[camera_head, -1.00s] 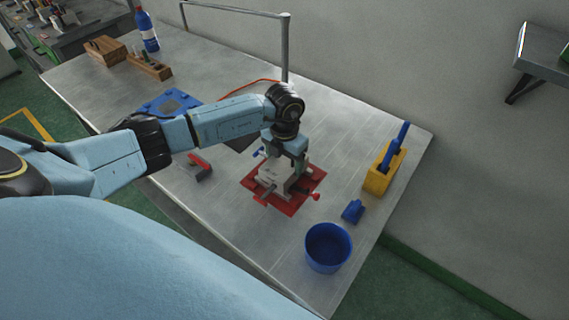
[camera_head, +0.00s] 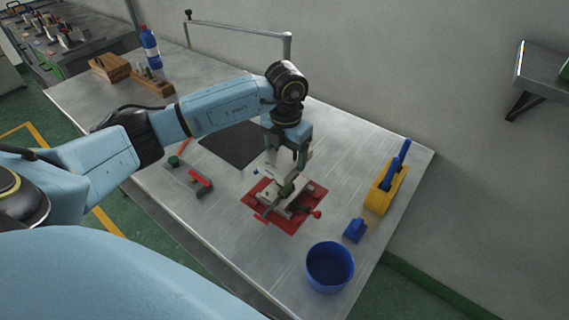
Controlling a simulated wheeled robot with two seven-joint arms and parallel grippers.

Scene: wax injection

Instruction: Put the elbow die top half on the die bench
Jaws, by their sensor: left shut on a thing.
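My left gripper (camera_head: 290,158) reaches down over the red mat and is shut on a pale grey block, which I take to be the elbow die top half (camera_head: 265,164). The block looks tilted and partly hidden by the gripper. Below it, more pale grey die parts (camera_head: 297,204) with a green piece (camera_head: 287,188) lie on the red mat (camera_head: 287,226). I cannot tell whether the held block touches them. The grey metal bench (camera_head: 235,225) carries all of this. My right gripper is not in view.
A blue bin (camera_head: 330,267), a small blue block (camera_head: 355,230) and a yellow holder with blue tools (camera_head: 383,192) stand to the right. A red-handled tool (camera_head: 200,184) lies left of the mat. A dark pad (camera_head: 233,144) lies behind. The bench front is clear.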

